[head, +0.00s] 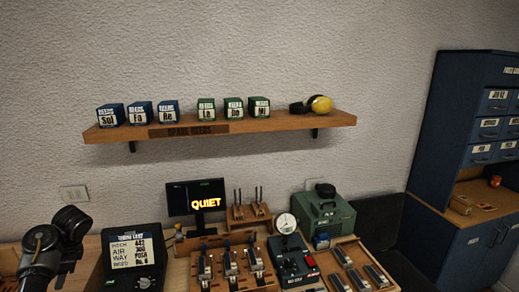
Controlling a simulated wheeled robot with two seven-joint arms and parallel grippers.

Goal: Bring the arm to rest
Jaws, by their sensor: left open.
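My left arm comes in at the lower left corner of the head view. Its dark left gripper (70,222) is over the left end of the workbench, left of the dark tuning-card box (135,258). The gripper is open, with nothing visible in it. It is apart from the reed blocks in the middle of the bench. My right gripper is not in view.
A wooden shelf (290,123) on the wall holds blue and green labelled boxes and a yellow-black item (320,104). The bench carries a monitor (195,200) reading QUIET, a gauge (286,224), a green machine (325,215) and a tray (345,262). A blue cabinet (470,150) stands right.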

